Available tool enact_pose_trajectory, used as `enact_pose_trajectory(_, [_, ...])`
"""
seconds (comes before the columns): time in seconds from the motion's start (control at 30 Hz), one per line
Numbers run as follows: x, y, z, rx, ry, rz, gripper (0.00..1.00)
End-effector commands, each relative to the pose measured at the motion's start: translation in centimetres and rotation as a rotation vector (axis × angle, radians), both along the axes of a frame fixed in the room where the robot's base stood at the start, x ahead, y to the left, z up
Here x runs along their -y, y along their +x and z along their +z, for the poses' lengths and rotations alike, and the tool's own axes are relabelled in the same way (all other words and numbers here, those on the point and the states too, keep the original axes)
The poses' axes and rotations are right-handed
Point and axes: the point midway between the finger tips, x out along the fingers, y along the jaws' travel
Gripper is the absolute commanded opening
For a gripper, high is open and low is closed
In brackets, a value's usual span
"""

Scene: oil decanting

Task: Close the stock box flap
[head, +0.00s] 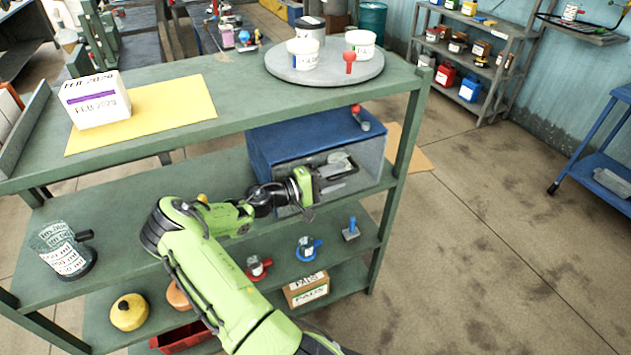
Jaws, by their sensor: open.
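A blue box (300,134), which I take for the stock box, stands on the middle shelf with its front side open toward me. Its grey inside shows at the right, with a clear or pale item (340,158) in it. I cannot make out the flap for certain; my arm covers the lower left of the opening. My gripper (333,179) is open, its fingers pointing right, in front of the box opening. I see nothing held between the fingers, and I cannot tell whether they touch the box.
A red-topped item (359,117) is at the box's top right. Above is the green top shelf with a grey round tray (280,75) of tubs. A measuring jug (62,250) stands left on the middle shelf. Small items fill the lower shelves.

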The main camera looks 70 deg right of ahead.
Motion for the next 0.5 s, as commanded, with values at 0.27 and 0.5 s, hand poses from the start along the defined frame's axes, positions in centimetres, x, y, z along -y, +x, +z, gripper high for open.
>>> enact_pose_trajectory(0.27, [-5.9,5.4,-0.1,0.001,0.001,0.008,0.40])
enact_pose_trajectory(0.5, [-9.9,8.8,-0.1,0.000,0.000,0.005,0.40])
